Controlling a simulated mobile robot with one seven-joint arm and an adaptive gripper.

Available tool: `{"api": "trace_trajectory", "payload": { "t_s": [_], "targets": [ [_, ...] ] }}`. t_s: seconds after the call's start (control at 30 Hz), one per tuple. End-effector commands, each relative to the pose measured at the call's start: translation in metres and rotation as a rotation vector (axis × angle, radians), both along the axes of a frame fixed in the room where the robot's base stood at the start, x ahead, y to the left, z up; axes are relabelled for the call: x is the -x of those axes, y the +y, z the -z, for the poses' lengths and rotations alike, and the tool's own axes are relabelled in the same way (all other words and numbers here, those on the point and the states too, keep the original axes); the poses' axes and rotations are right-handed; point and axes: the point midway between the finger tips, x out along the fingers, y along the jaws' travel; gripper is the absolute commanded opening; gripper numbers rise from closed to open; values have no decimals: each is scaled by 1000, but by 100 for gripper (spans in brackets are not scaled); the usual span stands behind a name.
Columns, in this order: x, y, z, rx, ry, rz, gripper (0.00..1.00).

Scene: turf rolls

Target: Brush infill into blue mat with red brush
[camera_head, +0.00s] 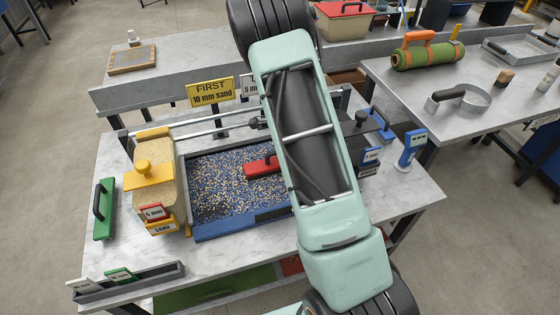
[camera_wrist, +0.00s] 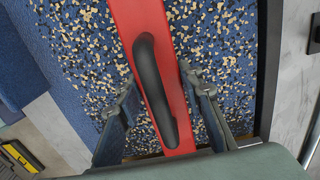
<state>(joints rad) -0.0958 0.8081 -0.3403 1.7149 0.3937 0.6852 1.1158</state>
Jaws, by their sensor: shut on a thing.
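The blue mat (camera_head: 222,188) lies on the near workbench, speckled with cream and black infill. The red brush (camera_head: 257,168) rests over its right part, partly hidden by my arm. In the wrist view the brush (camera_wrist: 128,20) is a long red bar with a black arched handle, set across the speckled mat (camera_wrist: 228,50). My gripper (camera_wrist: 158,78) has one finger on each side of the handle and is shut on the brush. In the head view my arm hides the gripper. Whether the bristles touch the mat cannot be seen.
A yellow-topped sand hopper (camera_head: 155,185) stands at the mat's left, on a rail frame. A green-backed black handle tool (camera_head: 104,208) lies at the bench's left. A blue-and-white device (camera_head: 411,148) stands at the right. A green roll (camera_head: 428,54) lies on the right table.

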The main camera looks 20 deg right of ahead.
Motion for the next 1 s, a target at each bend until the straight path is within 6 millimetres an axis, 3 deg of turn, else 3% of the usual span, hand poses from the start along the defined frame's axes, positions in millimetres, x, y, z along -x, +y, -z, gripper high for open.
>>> {"api": "trace_trajectory", "payload": {
  "t_s": [0.17,1.0],
  "targets": [
    [-2,5,-1,0,0,-2,10],
    [-38,81,-1,0,0,-3,10]
  ]
}}
